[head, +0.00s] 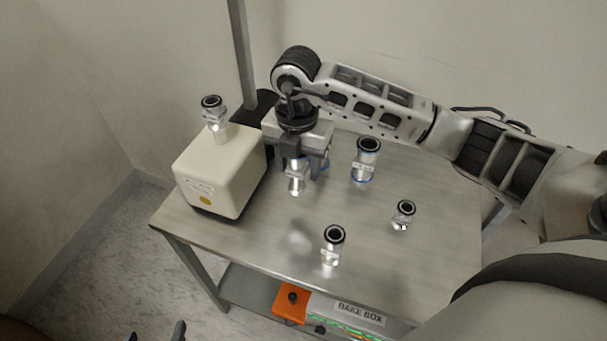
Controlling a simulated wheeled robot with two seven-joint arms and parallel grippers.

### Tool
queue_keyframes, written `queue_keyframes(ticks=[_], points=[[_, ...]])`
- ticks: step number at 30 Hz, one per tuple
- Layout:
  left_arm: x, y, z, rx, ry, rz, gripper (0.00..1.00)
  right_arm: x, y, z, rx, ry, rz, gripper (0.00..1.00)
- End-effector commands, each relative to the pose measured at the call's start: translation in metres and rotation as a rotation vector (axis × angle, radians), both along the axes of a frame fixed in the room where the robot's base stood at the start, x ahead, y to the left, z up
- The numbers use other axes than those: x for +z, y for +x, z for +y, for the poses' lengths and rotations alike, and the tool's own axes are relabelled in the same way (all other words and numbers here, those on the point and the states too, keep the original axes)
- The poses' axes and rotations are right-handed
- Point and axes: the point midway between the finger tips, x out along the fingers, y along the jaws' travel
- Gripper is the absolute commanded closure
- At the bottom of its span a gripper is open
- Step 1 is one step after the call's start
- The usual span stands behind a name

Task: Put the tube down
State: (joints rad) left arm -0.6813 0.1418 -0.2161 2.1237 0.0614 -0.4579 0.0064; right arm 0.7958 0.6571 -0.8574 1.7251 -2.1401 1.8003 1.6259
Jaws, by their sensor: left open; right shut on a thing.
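My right gripper (305,163) reaches in from the right over the metal table (260,237), pointing down beside the cream box. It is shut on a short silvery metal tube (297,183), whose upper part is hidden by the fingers. The tube is roughly upright, with its lower end at or just above the table top; I cannot tell whether it touches. My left gripper (157,335) shows only its dark fingertips at the bottom edge, apart and empty, away from the table.
The cream box (208,172) with a metal fitting (214,117) on top stands left of the tube. Black-rimmed metal tubes stand right (366,160), far right (403,216) and in front (332,245). A grey post (242,55) rises behind. An orange item (291,306) sits below the table.

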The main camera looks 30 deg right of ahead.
Motion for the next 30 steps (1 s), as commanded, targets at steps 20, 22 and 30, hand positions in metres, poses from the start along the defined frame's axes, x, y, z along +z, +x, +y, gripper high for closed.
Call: queue_keyframes(ticks=[20,22,30], points=[[0.000,0.001,0.000,0.000,-0.003,-0.005,0.29,-0.073,0.024,-0.024,0.003,0.001,-0.001,0.76],[0.001,0.002,0.000,0.000,-0.004,-0.007,0.29,-0.073,0.025,-0.024,0.003,0.001,-0.002,0.76],[-0.002,0.002,0.000,0.001,-0.006,-0.008,0.29,-0.077,0.024,-0.024,0.003,0.001,-0.001,0.76]])
